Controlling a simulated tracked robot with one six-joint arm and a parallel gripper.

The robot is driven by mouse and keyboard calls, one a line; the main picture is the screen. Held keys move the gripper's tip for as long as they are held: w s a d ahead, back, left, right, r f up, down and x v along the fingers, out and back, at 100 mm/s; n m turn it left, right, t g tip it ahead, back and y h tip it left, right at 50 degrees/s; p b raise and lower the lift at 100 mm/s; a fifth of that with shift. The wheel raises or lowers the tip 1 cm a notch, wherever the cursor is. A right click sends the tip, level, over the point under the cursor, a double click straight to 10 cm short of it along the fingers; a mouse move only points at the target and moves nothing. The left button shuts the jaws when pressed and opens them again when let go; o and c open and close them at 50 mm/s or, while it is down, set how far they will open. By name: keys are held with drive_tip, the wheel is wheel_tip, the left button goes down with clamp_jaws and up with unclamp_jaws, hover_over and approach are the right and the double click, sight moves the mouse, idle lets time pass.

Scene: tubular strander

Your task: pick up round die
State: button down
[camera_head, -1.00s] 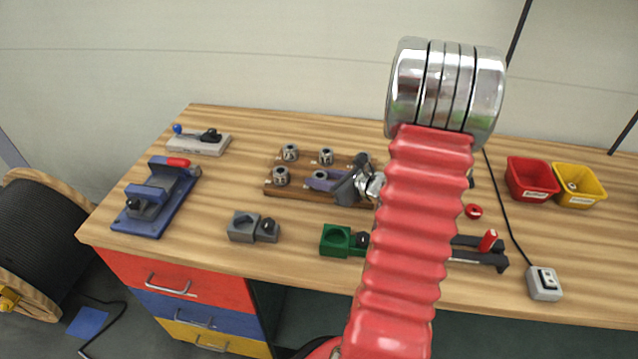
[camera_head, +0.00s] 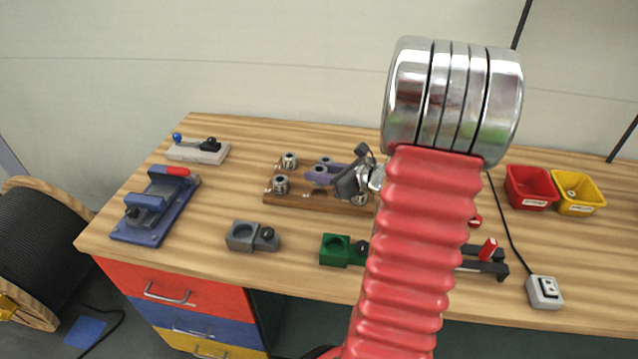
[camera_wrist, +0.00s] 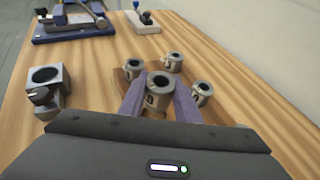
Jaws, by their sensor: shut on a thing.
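My gripper (camera_head: 328,173) is shut on a round die (camera_head: 319,176), a grey metal ring with a dark bore. The wrist view shows this die (camera_wrist: 157,91) upright between the two purple fingers (camera_wrist: 186,104). It is held above the wooden rack (camera_head: 290,199), clear of an empty recess in the front row. Three similar dies stand on the rack: one at front left (camera_head: 281,185), one at back left (camera_head: 289,160) and one behind the gripper, partly hidden, which the wrist view shows at right (camera_wrist: 202,93). The marking on the held die is not clearly readable.
A grey holder (camera_head: 241,236) and a green holder (camera_head: 335,250) with round pockets sit in front of the rack. A blue fixture (camera_head: 150,212) stands left. Red (camera_head: 530,188) and yellow (camera_head: 577,193) bins are at right. Bench between rack and blue fixture is clear.

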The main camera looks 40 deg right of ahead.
drive_tip(key=shift+r, duration=2.35)
drive_tip(key=shift+s, duration=0.1)
